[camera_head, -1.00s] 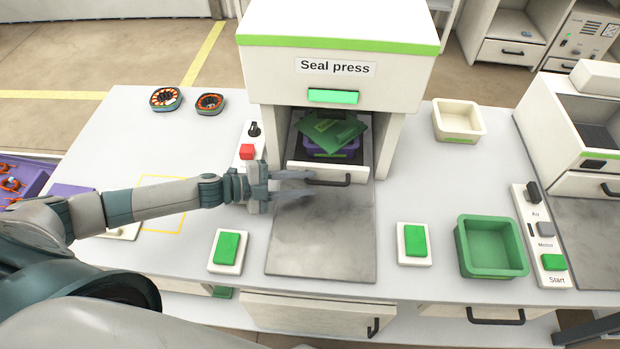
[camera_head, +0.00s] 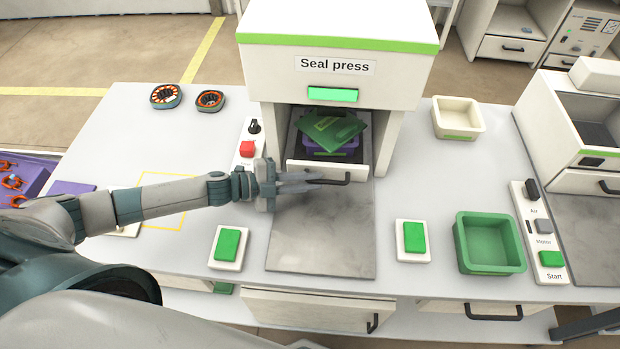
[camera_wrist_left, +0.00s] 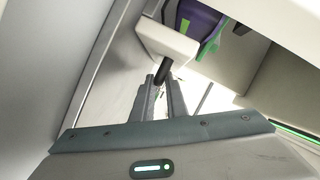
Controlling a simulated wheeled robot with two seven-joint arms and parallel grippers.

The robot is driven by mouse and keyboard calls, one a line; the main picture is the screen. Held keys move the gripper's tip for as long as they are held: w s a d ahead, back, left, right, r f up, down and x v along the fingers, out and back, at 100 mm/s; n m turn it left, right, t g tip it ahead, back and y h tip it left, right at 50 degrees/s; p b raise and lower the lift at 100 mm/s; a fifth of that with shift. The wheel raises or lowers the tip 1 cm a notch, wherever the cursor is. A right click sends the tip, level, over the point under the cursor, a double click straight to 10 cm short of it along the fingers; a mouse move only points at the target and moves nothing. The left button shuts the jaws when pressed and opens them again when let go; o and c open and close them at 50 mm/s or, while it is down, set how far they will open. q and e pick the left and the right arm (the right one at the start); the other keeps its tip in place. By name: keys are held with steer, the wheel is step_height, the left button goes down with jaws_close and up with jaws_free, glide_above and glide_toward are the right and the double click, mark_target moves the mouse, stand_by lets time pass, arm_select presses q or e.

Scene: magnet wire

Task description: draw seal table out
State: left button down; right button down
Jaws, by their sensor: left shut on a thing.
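The seal table (camera_head: 299,167) is the white-fronted sliding drawer inside the seal press (camera_head: 335,80). A purple tray (camera_head: 314,147) sits on it, with a green piece (camera_head: 342,130) lying askew on top. My left gripper (camera_head: 316,180) reaches in from the left and is shut on the left part of the dark bar handle (camera_head: 346,180) on the drawer front. In the left wrist view, the fingers (camera_wrist_left: 160,95) close around the black handle (camera_wrist_left: 164,69) below the white drawer front (camera_wrist_left: 165,40). My right gripper is not in view.
A bare grey plate (camera_head: 320,240) lies in front of the press. Green buttons stand on its left (camera_head: 228,245) and right (camera_head: 414,238). A green bin (camera_head: 490,245) and a cream bin (camera_head: 458,118) stand to the right. A red button (camera_head: 247,149) is beside the press.

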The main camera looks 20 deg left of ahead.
arm_select(q)
steer(key=s, duration=0.2)
steer(key=s+d, duration=0.1)
steer(key=s, duration=0.1)
steer(key=shift+f+p, duration=0.1)
steer(key=shift+p, duration=0.3)
steer(key=c, duration=1.8)
jaws_free()
steer(key=shift+w, duration=0.1)
steer(key=shift+a, duration=0.1)
steer(key=shift+s+a+b, duration=0.3)
steer(key=shift+s+a, duration=0.05)
steer(key=shift+a, duration=0.1)
steer(key=b+v, duration=0.4)
steer(key=v, duration=0.9)
steer(key=shift+s+a, duration=0.2)
steer(key=shift+a, duration=0.05)
steer(key=shift+r+v, duration=0.25)
steer(key=shift+v, duration=1)
